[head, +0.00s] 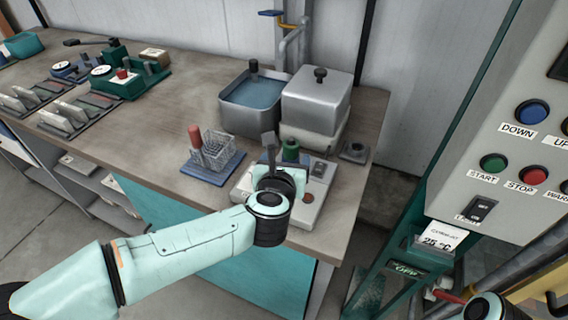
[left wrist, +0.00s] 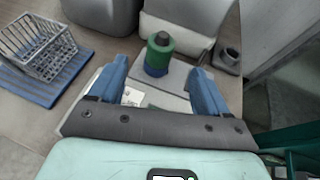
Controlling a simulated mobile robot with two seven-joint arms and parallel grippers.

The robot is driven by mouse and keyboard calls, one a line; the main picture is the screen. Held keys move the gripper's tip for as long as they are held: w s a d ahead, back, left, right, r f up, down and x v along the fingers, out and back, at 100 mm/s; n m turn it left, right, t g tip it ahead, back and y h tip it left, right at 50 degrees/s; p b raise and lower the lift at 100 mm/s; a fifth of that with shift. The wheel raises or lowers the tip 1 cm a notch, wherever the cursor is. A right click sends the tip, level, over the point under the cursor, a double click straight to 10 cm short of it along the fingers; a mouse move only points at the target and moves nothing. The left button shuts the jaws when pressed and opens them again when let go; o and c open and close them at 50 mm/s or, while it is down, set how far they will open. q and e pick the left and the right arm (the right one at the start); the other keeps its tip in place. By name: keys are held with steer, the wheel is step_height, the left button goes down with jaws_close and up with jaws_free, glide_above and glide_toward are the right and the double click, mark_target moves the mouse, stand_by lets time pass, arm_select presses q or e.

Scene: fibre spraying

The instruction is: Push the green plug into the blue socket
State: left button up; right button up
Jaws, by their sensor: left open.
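The green plug (left wrist: 160,47) stands upright at the blue socket (left wrist: 156,70), which shows as a blue band beneath it in the left wrist view. How deep the plug sits in the socket I cannot tell. The plug's green top also shows in the head view (head: 290,149), just beyond my left gripper (head: 283,160), while the socket is hidden there. In the left wrist view my left gripper (left wrist: 158,84) is open and empty, its blue fingers to either side of the near space, with the plug ahead between them. My right gripper is not in view.
The socket's grey unit (head: 307,207) sits near the bench's front edge. Left of it a wire basket (head: 216,152) stands on a blue mat with a red-handled item. Behind are a water bath (head: 252,98) and a lidded metal box (head: 316,100). A control panel (head: 510,130) stands at right.

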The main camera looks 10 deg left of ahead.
arm_select(q)
steer(key=v, duration=0.2)
steer(key=shift+s, duration=0.3)
steer(key=shift+r+p, duration=0.15)
steer(key=shift+p, duration=0.15)
